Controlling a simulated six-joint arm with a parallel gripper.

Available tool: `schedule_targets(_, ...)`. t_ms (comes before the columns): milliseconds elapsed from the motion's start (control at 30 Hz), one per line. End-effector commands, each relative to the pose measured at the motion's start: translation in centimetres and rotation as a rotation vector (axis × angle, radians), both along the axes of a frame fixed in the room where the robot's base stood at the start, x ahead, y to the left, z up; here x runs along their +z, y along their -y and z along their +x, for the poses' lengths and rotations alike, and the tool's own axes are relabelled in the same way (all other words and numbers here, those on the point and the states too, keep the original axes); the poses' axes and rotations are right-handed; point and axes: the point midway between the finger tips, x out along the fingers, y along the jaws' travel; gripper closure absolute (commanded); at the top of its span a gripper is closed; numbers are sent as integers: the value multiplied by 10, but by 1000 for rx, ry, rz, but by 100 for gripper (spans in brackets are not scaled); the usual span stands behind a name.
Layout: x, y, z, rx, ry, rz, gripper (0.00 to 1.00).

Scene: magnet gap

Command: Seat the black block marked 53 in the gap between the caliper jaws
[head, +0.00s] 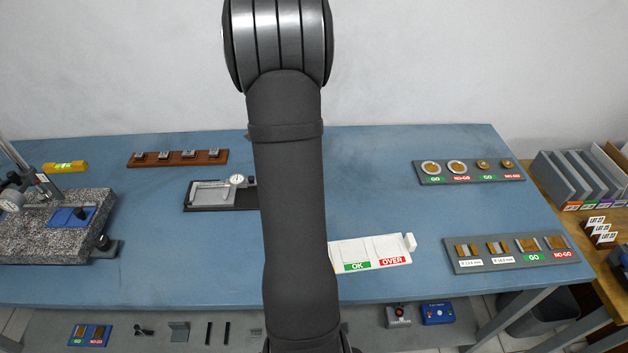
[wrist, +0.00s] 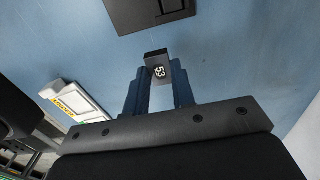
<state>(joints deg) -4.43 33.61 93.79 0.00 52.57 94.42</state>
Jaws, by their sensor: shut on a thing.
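In the wrist view my gripper (wrist: 158,78) is shut on the black block (wrist: 156,57), whose white 53 faces the camera. The block sticks out past the fingertips, above the blue table. A dark base plate (wrist: 150,14) lies ahead of it at the top of the wrist view, apart from the block and cut off by the frame. In the head view a gauge fixture with a round dial (head: 237,181) and light metal parts (head: 211,194) stands on a dark base, left of my arm. The arm hides its right end, and I cannot make out the jaw gap. My gripper is hidden in the head view.
A white tray (head: 371,264) marked OK and OVER lies right of my arm. A granite stand (head: 38,236) is at left, and a wooden rack (head: 178,159) behind. Grey gauge boards (head: 470,180) (head: 513,265) are at right. Table between fixture and granite is clear.

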Motion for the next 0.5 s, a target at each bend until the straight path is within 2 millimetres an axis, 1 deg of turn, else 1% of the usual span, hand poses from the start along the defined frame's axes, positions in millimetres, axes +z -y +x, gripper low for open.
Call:
schedule_targets(33,2,-25,3,10,0,0,97)
schedule_targets(167,7,-79,7,11,0,0,97)
schedule_targets(200,9,-96,7,11,1,0,97)
schedule_targets(267,11,-121,6,10,1,0,97)
schedule_targets(300,12,-137,4,9,0,0,97)
schedule_targets(400,16,-172,0,7,1,0,97)
schedule_targets(500,18,-199,-6,6,0,0,97)
